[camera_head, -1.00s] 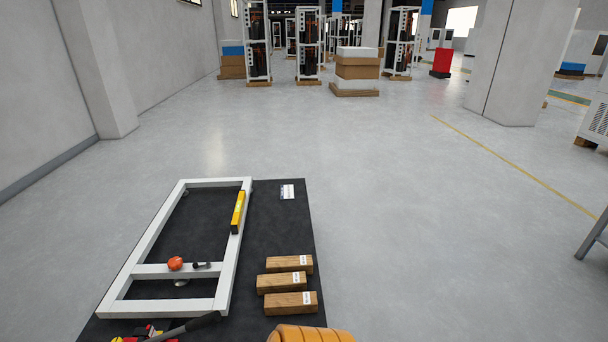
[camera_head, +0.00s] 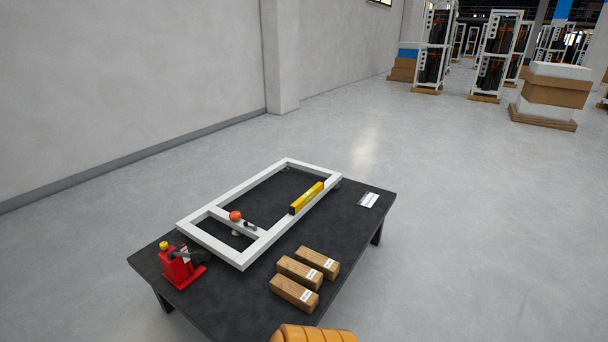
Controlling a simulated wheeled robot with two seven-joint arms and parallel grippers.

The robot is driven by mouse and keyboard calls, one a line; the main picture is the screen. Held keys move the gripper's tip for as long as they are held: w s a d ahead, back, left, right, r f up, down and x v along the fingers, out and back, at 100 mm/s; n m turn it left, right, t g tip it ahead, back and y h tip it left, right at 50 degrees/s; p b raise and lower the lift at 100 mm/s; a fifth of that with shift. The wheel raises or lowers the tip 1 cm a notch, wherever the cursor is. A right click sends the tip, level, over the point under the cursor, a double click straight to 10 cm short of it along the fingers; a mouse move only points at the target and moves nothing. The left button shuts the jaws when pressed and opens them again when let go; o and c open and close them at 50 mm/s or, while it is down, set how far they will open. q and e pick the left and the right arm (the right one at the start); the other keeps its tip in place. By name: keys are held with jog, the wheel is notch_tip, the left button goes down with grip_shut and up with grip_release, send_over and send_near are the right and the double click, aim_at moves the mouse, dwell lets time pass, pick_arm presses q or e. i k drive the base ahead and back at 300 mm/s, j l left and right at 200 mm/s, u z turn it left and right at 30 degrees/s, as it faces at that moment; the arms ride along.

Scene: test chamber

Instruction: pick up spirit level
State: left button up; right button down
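A yellow spirit level (camera_head: 307,197) lies along the right long bar of a white rectangular frame (camera_head: 232,190) in the head view. The frame rests on a black table (camera_head: 343,221). An orange ribbed part shows at the bottom edge of the view; I cannot tell what it belongs to. Neither of my grippers shows in the view.
Wooden blocks (camera_head: 294,293) with labels lie near the table's right front. A red jack-like tool (camera_head: 181,267) stands at the table's left corner. An orange knob (camera_head: 235,216) sits on the frame's crossbar. A white label (camera_head: 369,200) lies at the right.

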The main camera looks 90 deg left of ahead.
aim_at(299, 203)
jog(key=i+j+u, duration=0.6)
jog(key=i+u, duration=0.2)
jog(key=u, duration=0.15)
jog(key=i+u, duration=0.45)
jog(key=i+l+u, duration=0.1)
jog(key=i+u, duration=1.1)
jog(key=u, duration=0.15)
jog(key=i+l+u, duration=0.25)
jog(key=i+u, duration=0.5)
